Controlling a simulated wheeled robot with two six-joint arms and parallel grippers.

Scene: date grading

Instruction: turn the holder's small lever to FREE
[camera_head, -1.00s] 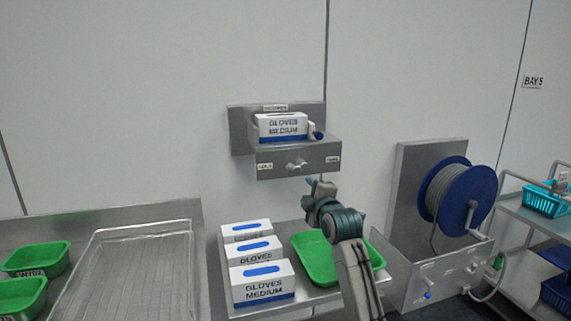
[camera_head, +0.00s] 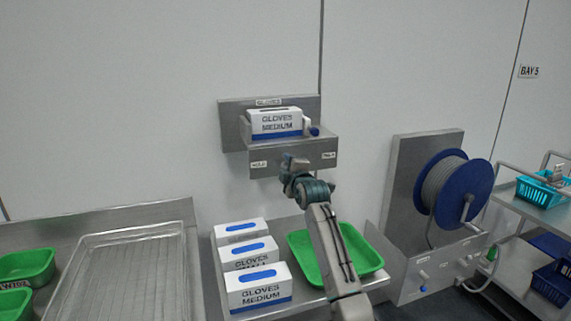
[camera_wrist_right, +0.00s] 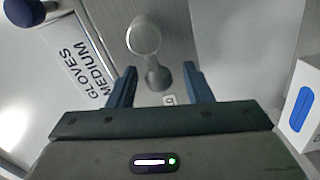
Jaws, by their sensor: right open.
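The metal holder (camera_head: 306,149) is on the wall and carries a white glove box (camera_head: 276,125). Its front panel has a HOLD label (camera_head: 259,164) at the left and another label (camera_head: 329,155) at the right. My right gripper (camera_head: 292,163) is in front of the panel's middle and hides the small lever in the head view. In the right wrist view the grey lever (camera_wrist_right: 146,45), with a rounded end, shows between and just beyond the two open fingers (camera_wrist_right: 160,76) of that gripper. No grip on it is seen. My left gripper is not in view.
Several glove boxes (camera_head: 258,289) stand on the shelf below, beside a green tray (camera_head: 360,249). A blue hose reel (camera_head: 463,192) is to the right. A wire tray (camera_head: 133,235) is at the left. A blue knob (camera_head: 314,131) sits at the holder's right.

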